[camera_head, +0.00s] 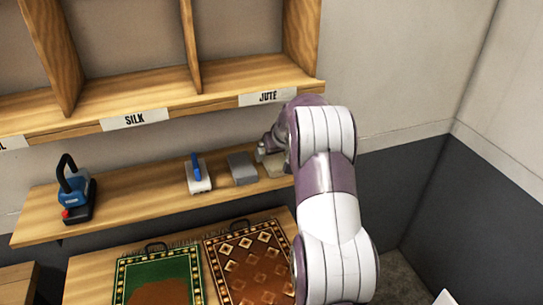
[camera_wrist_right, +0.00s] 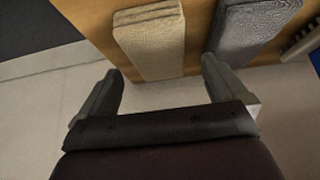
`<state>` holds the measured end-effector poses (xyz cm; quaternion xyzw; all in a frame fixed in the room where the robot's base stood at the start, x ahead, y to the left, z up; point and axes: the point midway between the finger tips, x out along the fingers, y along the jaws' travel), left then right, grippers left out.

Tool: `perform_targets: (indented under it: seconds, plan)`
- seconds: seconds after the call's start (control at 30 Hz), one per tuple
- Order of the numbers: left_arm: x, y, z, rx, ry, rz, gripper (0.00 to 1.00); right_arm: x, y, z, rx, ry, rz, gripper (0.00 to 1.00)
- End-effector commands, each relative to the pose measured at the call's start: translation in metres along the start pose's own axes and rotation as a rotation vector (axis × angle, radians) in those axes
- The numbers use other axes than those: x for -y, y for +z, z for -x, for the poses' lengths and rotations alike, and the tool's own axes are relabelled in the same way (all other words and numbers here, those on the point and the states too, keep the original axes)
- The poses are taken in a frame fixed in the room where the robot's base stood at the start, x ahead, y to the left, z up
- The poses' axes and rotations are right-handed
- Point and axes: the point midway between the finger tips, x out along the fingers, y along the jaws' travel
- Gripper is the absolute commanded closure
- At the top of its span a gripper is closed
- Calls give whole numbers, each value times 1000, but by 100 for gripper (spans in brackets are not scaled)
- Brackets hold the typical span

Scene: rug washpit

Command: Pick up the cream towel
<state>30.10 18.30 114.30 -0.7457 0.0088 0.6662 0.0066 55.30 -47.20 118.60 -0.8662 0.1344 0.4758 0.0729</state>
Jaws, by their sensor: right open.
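The cream towel (camera_wrist_right: 152,42) is a folded, textured block on the wooden shelf. In the head view a small part of the cream towel (camera_head: 273,168) shows, the rest hidden by my right arm. My right gripper (camera_wrist_right: 160,68) is open and empty, with one finger to either side of the towel's near end in the wrist view. I cannot tell whether the fingertips touch it. In the head view the right gripper (camera_head: 264,149) is above the shelf at the towel, partly hidden by its wrist. My left gripper is not in view.
A grey folded towel (camera_head: 242,168) lies close beside the cream one, also in the wrist view (camera_wrist_right: 252,28). A white block with a blue handle (camera_head: 198,176) and a blue tool (camera_head: 77,190) stand further left. The labelled cubby shelf (camera_head: 205,95) overhangs. Two patterned rugs (camera_head: 252,262) lie below.

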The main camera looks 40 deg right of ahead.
Motion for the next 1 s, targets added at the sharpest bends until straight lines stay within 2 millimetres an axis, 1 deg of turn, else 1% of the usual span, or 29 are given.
perform_targets:
  seconds: [0.03,0.07,0.1,0.2,0.3,0.43,0.47,0.5,0.57,0.6,0.63,1.0]
  plan:
    - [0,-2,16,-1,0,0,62,0,-4,-3,5,-2,-1,1]
    - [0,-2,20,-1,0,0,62,0,-4,-9,5,-1,0,1]
    - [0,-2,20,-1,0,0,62,0,-3,-19,4,-1,0,1]
    - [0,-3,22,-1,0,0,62,0,-2,-31,1,0,-1,1]
    - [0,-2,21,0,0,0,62,0,-1,-36,0,0,0,1]
    - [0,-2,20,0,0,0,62,0,-1,-36,0,0,0,1]
    - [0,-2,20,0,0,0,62,0,-1,-36,1,0,0,11]
    - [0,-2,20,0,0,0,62,0,-1,-36,0,0,0,24]
    - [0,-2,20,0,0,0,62,0,-1,-35,1,0,-1,43]
    - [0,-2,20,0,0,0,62,0,-1,-35,1,0,-1,56]
    - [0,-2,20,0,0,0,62,0,-1,-35,1,0,-1,58]
    - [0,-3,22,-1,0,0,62,1,-3,-33,0,0,0,58]
